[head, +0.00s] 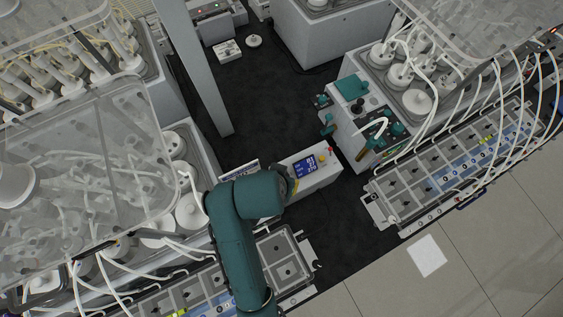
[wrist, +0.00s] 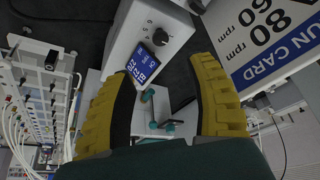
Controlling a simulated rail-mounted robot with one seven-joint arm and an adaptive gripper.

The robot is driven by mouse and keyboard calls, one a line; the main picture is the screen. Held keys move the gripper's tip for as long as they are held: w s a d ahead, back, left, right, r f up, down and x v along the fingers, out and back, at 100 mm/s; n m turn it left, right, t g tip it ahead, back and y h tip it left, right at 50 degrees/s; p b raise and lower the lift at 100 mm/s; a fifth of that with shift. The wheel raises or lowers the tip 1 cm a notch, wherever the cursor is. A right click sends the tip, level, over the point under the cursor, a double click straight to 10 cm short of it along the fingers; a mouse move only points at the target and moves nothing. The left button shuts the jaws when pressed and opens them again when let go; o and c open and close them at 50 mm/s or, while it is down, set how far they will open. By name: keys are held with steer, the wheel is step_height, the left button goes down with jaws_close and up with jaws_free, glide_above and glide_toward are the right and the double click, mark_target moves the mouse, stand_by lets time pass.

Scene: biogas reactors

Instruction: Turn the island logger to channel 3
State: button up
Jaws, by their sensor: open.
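A white box with a blue display and a dark round knob (wrist: 160,37) shows in the wrist view, and I take it for the island logger (wrist: 125,38). Small marks surround the knob, but its channel setting is too small to read. In the head view, my arm mostly hides the gripper.
A run card (wrist: 265,40) with large rpm figures stands at the upper right in the wrist view. A white unit with teal fittings (head: 352,125) stands right of the box. Racks with looping white tubes (head: 455,160) flank the dark floor (head: 275,95), which is mostly free.

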steer(key=x, duration=1.2)
steer(key=shift+w+f, duration=0.15)
steer(key=shift+w, duration=0.05)
steer(key=shift+c, duration=0.5)
jaws_close()
